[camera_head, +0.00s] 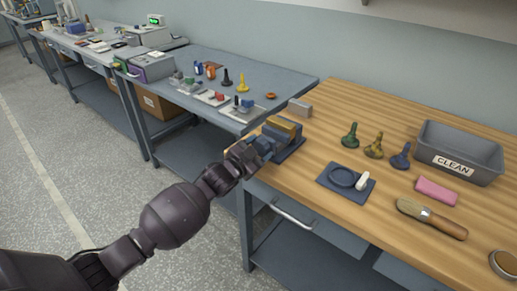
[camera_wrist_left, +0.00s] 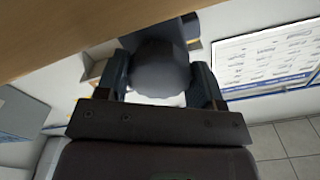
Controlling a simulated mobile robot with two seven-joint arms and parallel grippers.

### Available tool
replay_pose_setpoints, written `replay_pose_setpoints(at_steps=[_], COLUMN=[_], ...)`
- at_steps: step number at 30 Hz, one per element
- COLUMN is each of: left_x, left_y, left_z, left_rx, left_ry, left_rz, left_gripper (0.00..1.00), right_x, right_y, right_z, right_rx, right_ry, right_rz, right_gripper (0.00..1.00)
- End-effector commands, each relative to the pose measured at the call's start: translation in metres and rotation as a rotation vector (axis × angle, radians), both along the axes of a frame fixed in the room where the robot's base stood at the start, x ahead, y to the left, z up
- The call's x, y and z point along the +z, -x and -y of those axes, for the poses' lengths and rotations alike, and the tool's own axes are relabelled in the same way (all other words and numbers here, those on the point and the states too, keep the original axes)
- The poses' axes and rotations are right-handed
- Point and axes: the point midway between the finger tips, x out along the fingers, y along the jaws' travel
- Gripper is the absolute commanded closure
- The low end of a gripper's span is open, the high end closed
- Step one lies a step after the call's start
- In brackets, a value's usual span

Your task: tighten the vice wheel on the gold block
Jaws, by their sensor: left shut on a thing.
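The gold block (camera_head: 284,125) lies at the top of the blue-grey vice (camera_head: 292,147), at the left end of the wooden bench. My left arm reaches in from the left, and my left gripper (camera_head: 258,149) is at the vice's near-left side. In the left wrist view, the two fingers of my left gripper (camera_wrist_left: 162,85) are on either side of a round dark-grey wheel (camera_wrist_left: 160,66), shut on it. The wheel is mostly hidden by the gripper in the head view. The gold block's lower part is hidden in the vice. My right gripper is not in view.
A drawer handle (camera_head: 292,216) sticks out below the bench's front edge.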

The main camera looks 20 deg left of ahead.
Motion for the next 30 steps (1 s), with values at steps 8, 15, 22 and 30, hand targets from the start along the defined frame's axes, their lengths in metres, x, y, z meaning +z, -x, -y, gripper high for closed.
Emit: replay_pose_setpoints(at_steps=[8, 15, 22, 30], left_x=[-0.0017, -0.002, -0.0023, -0.0016], left_y=[0.0001, 0.0001, 0.0002, 0.0001], left_z=[-0.0008, -0.001, -0.0012, -0.0009], left_rx=[0.002, 0.003, 0.003, 0.002], left_ry=[-0.003, -0.003, -0.003, -0.001], left_rz=[-0.003, -0.003, -0.005, -0.003], left_gripper=[0.62, 0.62, 0.62, 0.14], right_x=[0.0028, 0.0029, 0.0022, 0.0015], right_y=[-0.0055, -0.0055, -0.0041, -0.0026], right_z=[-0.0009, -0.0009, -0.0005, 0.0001], right_rx=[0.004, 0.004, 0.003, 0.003], right_ry=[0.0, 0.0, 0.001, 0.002], right_rz=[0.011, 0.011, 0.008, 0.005], right_gripper=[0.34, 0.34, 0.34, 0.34])
